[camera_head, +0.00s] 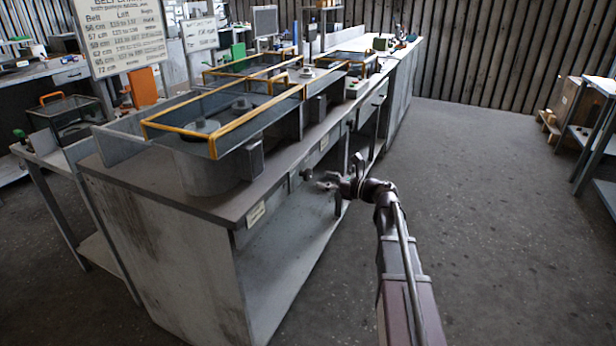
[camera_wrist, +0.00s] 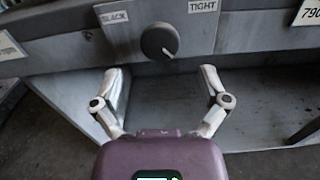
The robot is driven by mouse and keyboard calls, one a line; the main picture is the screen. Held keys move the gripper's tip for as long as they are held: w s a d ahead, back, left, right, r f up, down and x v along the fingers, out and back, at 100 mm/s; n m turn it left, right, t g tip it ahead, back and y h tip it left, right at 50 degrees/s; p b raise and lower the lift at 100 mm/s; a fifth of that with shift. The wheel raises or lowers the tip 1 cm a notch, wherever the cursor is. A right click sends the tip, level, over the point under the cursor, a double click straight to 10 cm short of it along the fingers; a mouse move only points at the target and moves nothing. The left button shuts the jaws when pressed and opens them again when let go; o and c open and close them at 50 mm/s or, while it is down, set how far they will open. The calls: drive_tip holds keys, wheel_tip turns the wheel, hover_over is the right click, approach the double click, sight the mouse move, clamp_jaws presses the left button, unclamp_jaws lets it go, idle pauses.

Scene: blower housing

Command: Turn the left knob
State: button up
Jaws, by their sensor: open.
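A dark round knob (camera_wrist: 160,41) with a pale pointer line is on the bench's front panel in the wrist view. A label reading SLACK (camera_wrist: 114,17) is to its left and one reading TIGHT (camera_wrist: 203,6) to its right. In the head view a dark knob (camera_head: 307,174) is on the bench front, just left of my gripper (camera_head: 328,190). My gripper (camera_wrist: 161,74) is open and empty. In the wrist view its two fingers are spread below the knob, one toward each side, with the knob centred between them and apparently untouched.
The long grey bench (camera_head: 160,235) has an open shelf below its panel. A metal drum with a yellow-framed guard (camera_head: 180,135) stands on top. A sign board (camera_head: 120,35) is at the back left. The floor (camera_head: 470,200) to the right is clear.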

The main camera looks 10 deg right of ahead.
sight(310, 176)
drive_tip(key=shift+x, duration=2.75)
drive_tip(key=c, duration=1.2)
